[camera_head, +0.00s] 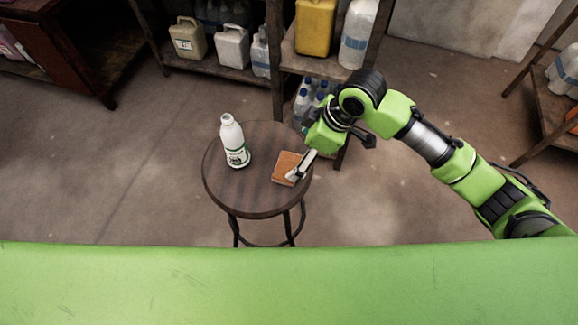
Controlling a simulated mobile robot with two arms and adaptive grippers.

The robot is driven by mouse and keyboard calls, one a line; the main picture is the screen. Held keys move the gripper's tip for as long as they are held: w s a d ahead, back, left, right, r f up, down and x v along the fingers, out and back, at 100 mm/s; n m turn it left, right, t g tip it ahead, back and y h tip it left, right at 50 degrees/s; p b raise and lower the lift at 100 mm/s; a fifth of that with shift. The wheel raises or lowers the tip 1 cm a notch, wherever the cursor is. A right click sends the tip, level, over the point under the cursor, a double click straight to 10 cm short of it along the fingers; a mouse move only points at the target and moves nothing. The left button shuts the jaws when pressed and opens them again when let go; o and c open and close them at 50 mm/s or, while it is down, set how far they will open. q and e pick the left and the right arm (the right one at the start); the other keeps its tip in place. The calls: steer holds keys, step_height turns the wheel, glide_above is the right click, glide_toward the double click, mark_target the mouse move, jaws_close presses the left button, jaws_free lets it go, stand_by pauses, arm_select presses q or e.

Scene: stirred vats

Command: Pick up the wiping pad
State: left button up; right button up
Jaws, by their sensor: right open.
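The wiping pad (284,166) is a small flat orange-brown piece lying on the round dark wooden stool (245,196), at the right side of its top. My right gripper (295,174) reaches in from the right, with its fingertips at the pad's right edge. Its jaws are open. The fingers cover part of the pad's right side, and I cannot tell whether they touch it. My left gripper is not in view.
A white bottle (231,139) with a green label stands upright on the stool, left of the pad. Shelves with jugs, such as a yellow canister (314,27), stand behind. A wooden rack (546,112) is at the right. Floor left of the stool is clear.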

mark_target(289, 166)
steer(key=x, duration=0.8)
steer(key=shift+s+f, duration=0.1)
steer(key=shift+f, duration=0.3)
steer(key=shift+d, duration=0.1)
steer(key=c, duration=1.1)
